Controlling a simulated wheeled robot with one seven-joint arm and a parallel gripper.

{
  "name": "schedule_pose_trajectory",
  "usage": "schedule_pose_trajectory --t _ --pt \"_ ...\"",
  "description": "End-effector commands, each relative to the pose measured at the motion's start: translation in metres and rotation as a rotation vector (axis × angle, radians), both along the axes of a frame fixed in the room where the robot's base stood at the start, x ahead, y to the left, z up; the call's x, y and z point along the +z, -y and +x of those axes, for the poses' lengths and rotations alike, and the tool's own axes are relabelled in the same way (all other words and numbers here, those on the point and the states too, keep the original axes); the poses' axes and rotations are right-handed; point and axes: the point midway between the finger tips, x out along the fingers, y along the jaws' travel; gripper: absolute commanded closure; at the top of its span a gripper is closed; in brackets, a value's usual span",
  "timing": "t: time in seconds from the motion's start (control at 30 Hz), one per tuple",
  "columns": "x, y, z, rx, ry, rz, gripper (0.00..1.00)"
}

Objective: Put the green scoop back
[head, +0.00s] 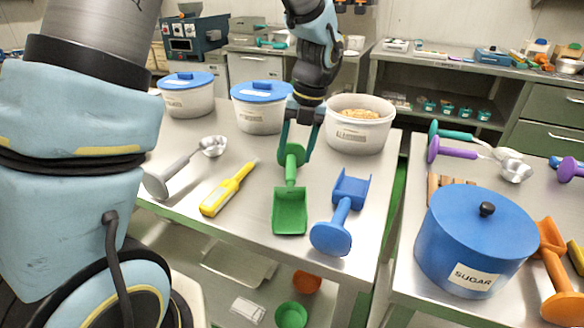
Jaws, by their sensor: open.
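The green scoop (290,208) lies on the metal table, its square pan toward the front and its handle toward the back. My gripper (293,160) points down over the back end of the scoop's handle, with its two fingers apart on either side of it. The gripper is open. I cannot tell whether the fingers touch the handle.
A blue scoop (344,212) lies close on the right, and a yellow tool (228,190) and a metal scoop (185,165) on the left. An open white tub (358,128) and blue-lidded tubs (262,108) stand behind. A blue sugar pot (474,245) stands on the right table.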

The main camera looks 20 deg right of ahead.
Motion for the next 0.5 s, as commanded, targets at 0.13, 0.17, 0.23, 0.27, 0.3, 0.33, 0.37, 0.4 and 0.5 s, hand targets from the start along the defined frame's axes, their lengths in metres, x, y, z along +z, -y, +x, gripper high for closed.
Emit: schedule_pose_trajectory --t 0.13,0.17,0.23,0.27,0.3,0.33,0.37,0.4,0.5 --pt "0.030 0.006 -0.001 0.000 0.003 -0.004 0.40" --pt "0.035 0.007 -0.002 -0.001 0.002 -0.003 0.40" --pt "0.044 0.009 -0.002 0.001 0.002 -0.002 0.40" --pt "0.048 0.009 -0.002 0.001 0.001 -0.003 0.40" --pt "0.052 0.010 -0.003 0.001 0.001 -0.001 0.40" --pt "0.054 0.010 -0.003 0.001 0.000 -0.001 0.40" --pt "0.056 0.011 -0.003 0.001 0.001 -0.001 0.40" --pt "0.058 0.011 -0.003 0.000 0.000 -0.001 0.40" --pt "0.061 0.011 -0.004 0.000 -0.001 0.000 0.40"
